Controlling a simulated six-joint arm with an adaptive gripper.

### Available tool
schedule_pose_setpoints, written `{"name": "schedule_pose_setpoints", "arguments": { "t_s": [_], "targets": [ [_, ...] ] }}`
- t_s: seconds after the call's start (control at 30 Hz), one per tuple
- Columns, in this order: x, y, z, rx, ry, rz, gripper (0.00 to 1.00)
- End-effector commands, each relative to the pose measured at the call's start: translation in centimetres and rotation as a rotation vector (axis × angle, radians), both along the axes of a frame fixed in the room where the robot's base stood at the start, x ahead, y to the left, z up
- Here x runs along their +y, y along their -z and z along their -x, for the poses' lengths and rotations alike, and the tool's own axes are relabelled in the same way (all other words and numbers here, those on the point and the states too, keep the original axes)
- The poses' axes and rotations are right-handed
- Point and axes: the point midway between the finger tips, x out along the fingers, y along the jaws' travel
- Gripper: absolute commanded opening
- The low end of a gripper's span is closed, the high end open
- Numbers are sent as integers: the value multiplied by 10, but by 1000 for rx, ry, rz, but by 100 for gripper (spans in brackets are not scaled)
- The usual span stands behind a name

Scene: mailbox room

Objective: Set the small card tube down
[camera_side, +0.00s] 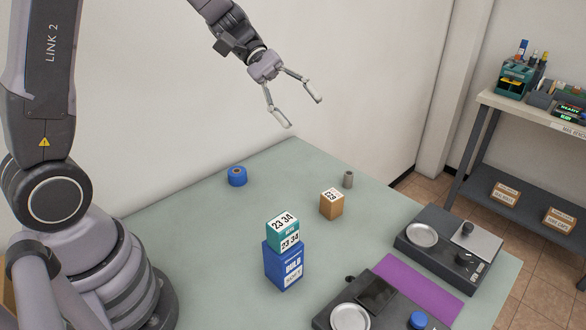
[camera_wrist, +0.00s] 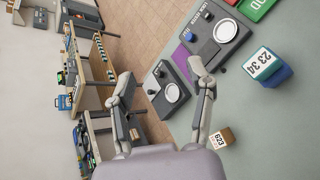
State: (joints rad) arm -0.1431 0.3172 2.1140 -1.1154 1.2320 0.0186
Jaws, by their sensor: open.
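A small grey-brown tube (camera_side: 348,179), which looks like the card tube, stands upright on the green table (camera_side: 200,215) near its back right edge. It is just behind a small brown box (camera_side: 331,204). My gripper (camera_side: 303,112) is open and empty, high above the back of the table, up and to the left of the tube and well apart from it. In the wrist view, my gripper's spread fingers (camera_wrist: 160,72) have nothing between them. I cannot make out the tube in that view.
A teal box (camera_side: 283,232) sits on a blue box (camera_side: 284,267). A blue roll (camera_side: 237,176) lies at the back left. A shelf unit (camera_side: 535,112) stands beyond. The table's left part is clear.

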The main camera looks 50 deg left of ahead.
Motion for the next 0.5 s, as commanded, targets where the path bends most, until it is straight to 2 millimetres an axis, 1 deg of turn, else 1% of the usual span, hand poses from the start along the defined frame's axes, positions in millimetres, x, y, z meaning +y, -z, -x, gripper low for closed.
{"name": "schedule_pose_setpoints", "arguments": {
  "t_s": [0.03,0.07,0.1,0.17,0.2,0.3,0.33,0.4,0.5],
  "targets": [
    [2,-15,26,-75,68,-97,54],
    [5,-19,42,-116,108,-159,54],
    [10,-25,61,-172,160,-242,54],
    [21,-31,88,-261,230,-370,54],
    [30,-35,105,-321,274,-456,54],
    [54,-41,141,-477,365,-672,54],
    [62,-43,150,-520,387,-732,54],
    [78,-47,167,-615,429,-863,54],
    [97,-51,184,-722,468,-1010,54]
  ]
}}
